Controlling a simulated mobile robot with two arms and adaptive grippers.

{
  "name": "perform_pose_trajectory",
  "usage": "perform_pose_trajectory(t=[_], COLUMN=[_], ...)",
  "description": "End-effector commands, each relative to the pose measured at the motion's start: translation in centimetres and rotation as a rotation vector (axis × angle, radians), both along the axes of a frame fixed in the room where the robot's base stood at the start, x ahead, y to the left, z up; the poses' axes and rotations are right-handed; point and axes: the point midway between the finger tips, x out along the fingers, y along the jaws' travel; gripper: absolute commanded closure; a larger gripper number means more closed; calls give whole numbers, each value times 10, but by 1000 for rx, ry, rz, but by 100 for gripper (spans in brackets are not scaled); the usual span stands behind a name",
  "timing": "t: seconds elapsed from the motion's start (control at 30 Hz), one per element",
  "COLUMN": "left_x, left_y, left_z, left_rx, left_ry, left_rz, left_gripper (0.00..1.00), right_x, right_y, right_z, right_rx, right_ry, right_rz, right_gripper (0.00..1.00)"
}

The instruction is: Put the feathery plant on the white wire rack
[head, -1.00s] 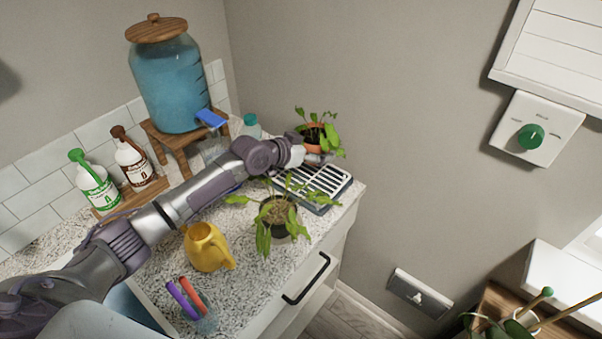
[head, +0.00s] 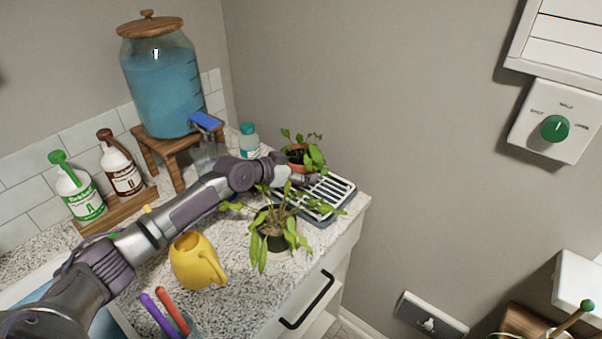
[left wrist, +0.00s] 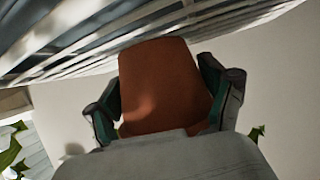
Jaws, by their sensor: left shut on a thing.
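My left gripper (head: 303,179) is shut on a terracotta pot (head: 296,161) holding a small green leafy plant (head: 313,153). The left wrist view shows the orange-brown pot (left wrist: 165,85) between the two fingers (left wrist: 165,98). The white-slatted rack (head: 335,189), with a dark tray under it, lies at the counter's right end; its slats (left wrist: 60,52) cross the top of the left wrist view. The pot is at the rack's far left end; I cannot tell whether it touches it. Another plant, long-leaved in a dark pot (head: 274,241), stands in front of the rack. My right gripper is out of view.
A yellow watering can (head: 196,262) and purple and red pens (head: 165,312) stand near the counter front. A blue water dispenser (head: 165,92) on a wooden stand (head: 168,148), two bottles (head: 122,172) and a teal-capped bottle (head: 249,143) are behind my arm.

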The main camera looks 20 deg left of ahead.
Motion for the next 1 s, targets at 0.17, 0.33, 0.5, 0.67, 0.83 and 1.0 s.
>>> perform_pose_trajectory(t=[0.17,0.33,0.5,0.67,0.83,1.0], left_x=[1,0,0,0,-10,-37], left_y=[0,0,0,0,7,24], left_z=[-1,-2,-2,-1,5,19], left_rx=[-3,0,0,0,3,5], left_ry=[-4,0,0,0,-2,-1], left_rz=[0,0,0,0,0,0], left_gripper=[77,0,0,0,0,0], right_x=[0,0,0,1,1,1], right_y=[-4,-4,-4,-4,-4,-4], right_z=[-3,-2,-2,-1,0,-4], right_rx=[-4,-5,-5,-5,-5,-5], right_ry=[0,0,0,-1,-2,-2], right_rz=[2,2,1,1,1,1], right_gripper=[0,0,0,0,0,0])
